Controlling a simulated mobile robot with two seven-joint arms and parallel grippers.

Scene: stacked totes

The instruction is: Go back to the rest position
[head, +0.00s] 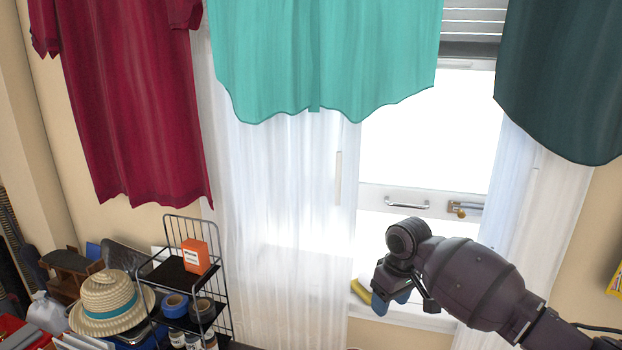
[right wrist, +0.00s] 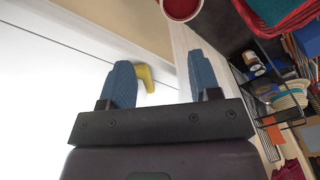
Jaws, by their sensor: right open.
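My right gripper (head: 391,298) is in front of the window at the lower right of the head view. Its dark wrist hides part of the sill. In the right wrist view its two blue fingers (right wrist: 163,80) stand wide apart with nothing held between them. My left gripper is in neither view.
A yellow object (right wrist: 146,78) lies beyond the fingers by the window. A wire rack (head: 193,275) with an orange box (head: 195,257) and tape rolls stands at lower left, beside a straw hat (head: 105,302). Red (head: 130,100), turquoise (head: 322,55) and dark teal (head: 565,80) shirts hang above.

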